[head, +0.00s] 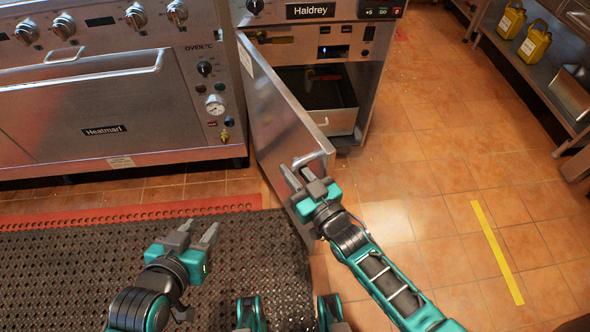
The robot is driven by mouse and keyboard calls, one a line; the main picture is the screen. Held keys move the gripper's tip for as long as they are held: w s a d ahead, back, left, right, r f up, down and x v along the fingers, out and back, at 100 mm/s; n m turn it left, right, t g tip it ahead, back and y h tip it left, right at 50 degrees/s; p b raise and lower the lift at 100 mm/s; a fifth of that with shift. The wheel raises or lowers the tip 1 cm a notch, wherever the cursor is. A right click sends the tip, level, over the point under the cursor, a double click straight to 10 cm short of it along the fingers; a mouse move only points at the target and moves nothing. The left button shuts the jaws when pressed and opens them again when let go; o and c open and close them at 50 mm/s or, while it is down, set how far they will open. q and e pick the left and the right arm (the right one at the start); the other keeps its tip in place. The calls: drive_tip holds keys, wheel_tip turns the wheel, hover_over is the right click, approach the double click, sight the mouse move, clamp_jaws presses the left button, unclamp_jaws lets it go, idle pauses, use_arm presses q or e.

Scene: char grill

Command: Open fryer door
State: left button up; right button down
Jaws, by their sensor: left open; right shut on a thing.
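The fryer (328,33), labelled Haldrey, stands at the top centre of the head view. Its steel door (280,115) is swung open to the left of the cabinet and points out toward me. My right gripper (305,172) is shut on the door handle (318,155) near the door's free edge. My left gripper (197,237) is open and empty above the black mat, left of the door. Inside the open cabinet a metal pan (342,121) shows at the bottom.
A Heatmarl oven (100,104) stands left of the fryer. A black perforated mat (70,262) with a red edge covers the floor at left. At right, a steel shelf (530,75) holds yellow jugs (534,44). The tiled floor (430,180) between is clear.

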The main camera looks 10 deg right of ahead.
drive_tip(key=c, duration=1.1)
unclamp_jaws()
drive_tip(key=shift+s, duration=0.1)
drive_tip(key=p+v, duration=0.2)
drive_tip(key=v, duration=1)
drive_tip(key=shift+s+d, duration=0.25)
drive_tip(key=shift+s, duration=0.05)
